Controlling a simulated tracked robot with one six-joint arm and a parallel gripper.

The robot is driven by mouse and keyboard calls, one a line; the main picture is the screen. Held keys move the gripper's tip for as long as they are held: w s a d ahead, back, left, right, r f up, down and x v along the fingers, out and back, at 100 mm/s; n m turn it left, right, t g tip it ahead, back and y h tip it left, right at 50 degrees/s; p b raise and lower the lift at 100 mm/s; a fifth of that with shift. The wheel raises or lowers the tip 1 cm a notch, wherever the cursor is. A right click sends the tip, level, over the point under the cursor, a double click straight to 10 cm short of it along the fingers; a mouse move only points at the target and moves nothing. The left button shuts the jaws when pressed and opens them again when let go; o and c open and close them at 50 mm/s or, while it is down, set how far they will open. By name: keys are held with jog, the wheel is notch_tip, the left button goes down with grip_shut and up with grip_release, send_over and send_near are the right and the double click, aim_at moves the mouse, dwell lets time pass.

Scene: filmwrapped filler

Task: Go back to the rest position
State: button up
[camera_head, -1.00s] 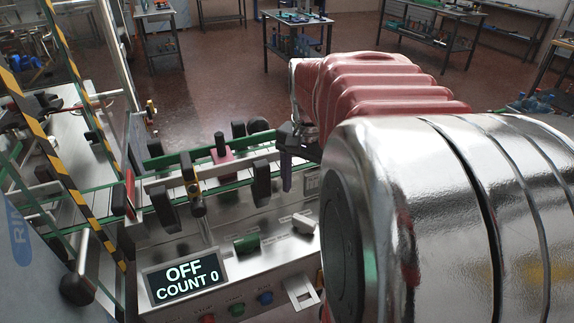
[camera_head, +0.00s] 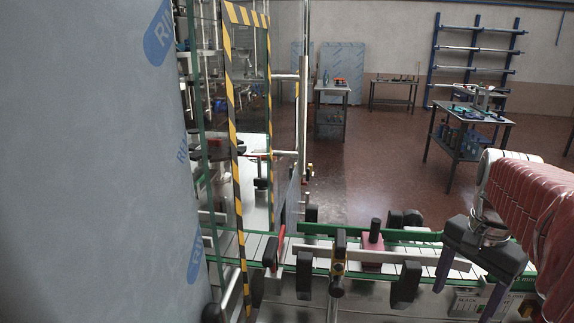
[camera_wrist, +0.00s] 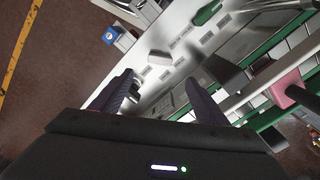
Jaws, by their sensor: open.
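My gripper (camera_head: 462,303) is at the lower right of the head view, pointing down near the right part of the conveyor. Its two dark purple fingers are apart with nothing between them. My red-sleeved arm (camera_head: 520,200) reaches in from the right edge. In the wrist view, the open fingers of my gripper (camera_wrist: 160,80) point at the machine's front panel (camera_wrist: 185,45), clear of it as far as I can tell.
A conveyor (camera_head: 270,245) with green rails and black-knobbed clamps runs below. A pink block (camera_head: 372,241) with a black knob sits on it. A striped-edged guard frame (camera_head: 235,130) and large grey panel (camera_head: 90,160) stand left. Worktables (camera_head: 470,115) stand behind on open floor.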

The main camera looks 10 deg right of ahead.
jog(key=s+a+f+n+t, duration=0.1)
jog(key=s+a+n+t, duration=0.1)
jog(key=a+n, duration=0.5)
jog(key=s+a+f+n+t, duration=0.1)
jog(key=a+n, duration=0.6)
jog(key=a, duration=0.8)
jog(key=f+t, duration=0.1)
jog(key=t, duration=0.1)
jog(key=shift+s+a+t, duration=0.3)
jog(key=shift+s+a, duration=0.05)
jog(key=shift+s, duration=0.05)
jog(key=shift+c, duration=0.3)
